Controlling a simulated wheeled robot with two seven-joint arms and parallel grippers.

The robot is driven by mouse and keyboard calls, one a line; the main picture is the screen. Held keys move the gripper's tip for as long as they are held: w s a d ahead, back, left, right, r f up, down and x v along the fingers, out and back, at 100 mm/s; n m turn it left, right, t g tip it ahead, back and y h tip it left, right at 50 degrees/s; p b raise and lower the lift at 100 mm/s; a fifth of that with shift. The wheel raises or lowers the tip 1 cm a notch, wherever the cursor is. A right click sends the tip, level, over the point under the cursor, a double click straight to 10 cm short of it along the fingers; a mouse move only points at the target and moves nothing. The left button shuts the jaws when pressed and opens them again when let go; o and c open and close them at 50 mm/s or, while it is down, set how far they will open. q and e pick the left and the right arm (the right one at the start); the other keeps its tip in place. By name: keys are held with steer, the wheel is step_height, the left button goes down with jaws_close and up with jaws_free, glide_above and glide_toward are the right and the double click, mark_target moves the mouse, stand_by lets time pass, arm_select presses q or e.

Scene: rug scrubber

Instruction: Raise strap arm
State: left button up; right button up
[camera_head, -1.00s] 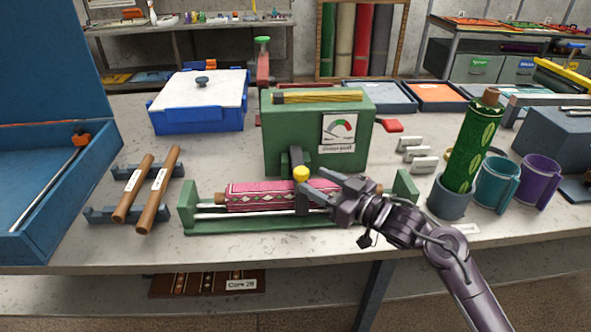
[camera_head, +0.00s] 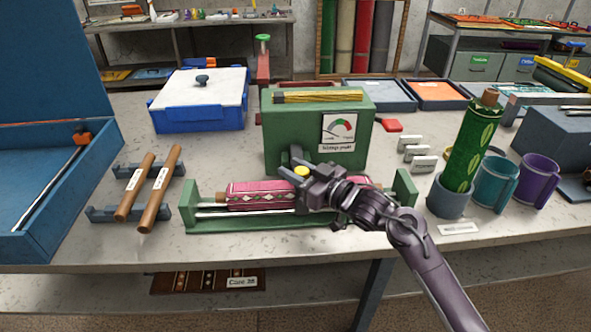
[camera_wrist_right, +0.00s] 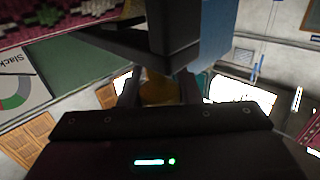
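The green machine (camera_head: 285,130) with a dial stands mid-table. Its dark strap arm (camera_head: 289,160) reaches down over a pink patterned roll (camera_head: 250,192) in the green cradle (camera_head: 190,215) and ends in a yellow knob (camera_head: 301,171). The arm is lowered. My right gripper (camera_head: 308,177) is at the knob, with its fingers around it. In the right wrist view the knob (camera_wrist_right: 158,88) shows between the two fingers, which stand apart; whether they touch it is unclear. The gripper hides part of the strap arm and roll. My left gripper is not in view.
A green patterned roll (camera_head: 470,140) stands in a grey cup (camera_head: 446,200) at the right, beside teal (camera_head: 493,183) and purple (camera_head: 538,180) mugs. Two wooden rods (camera_head: 160,185) lie on a rack at the left. A blue box (camera_head: 200,100) stands behind.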

jaws_close()
steer(key=shift+w+r+p, duration=0.1)
steer(key=shift+r+p, duration=0.25)
steer(key=shift+p, duration=0.15)
steer(key=shift+m+g+h, duration=0.6)
steer(key=shift+m+g, duration=0.2)
steer(key=shift+m, duration=0.1)
steer(key=w+r+p, duration=0.1)
steer(key=r+p, duration=0.1)
steer(key=p, duration=0.1)
steer(key=w+r+p, duration=0.1)
steer(key=p, duration=0.3)
steer(key=shift+w+r, duration=0.15)
steer(key=shift+r, duration=0.2)
steer(key=w+p, duration=0.1)
steer(key=w+r+m+g+p, duration=0.1)
steer(key=p, duration=0.1)
steer(key=w+r+p, duration=0.1)
steer(key=p, duration=0.1)
steer(key=shift+w+g+h, duration=0.1)
steer(key=shift+g+h, duration=0.2)
steer(key=shift+h, duration=0.1)
steer(key=shift+w+m, duration=0.3)
steer(key=shift+m, duration=0.1)
steer(key=shift+w+r, duration=0.35)
steer(key=shift+w, duration=0.45)
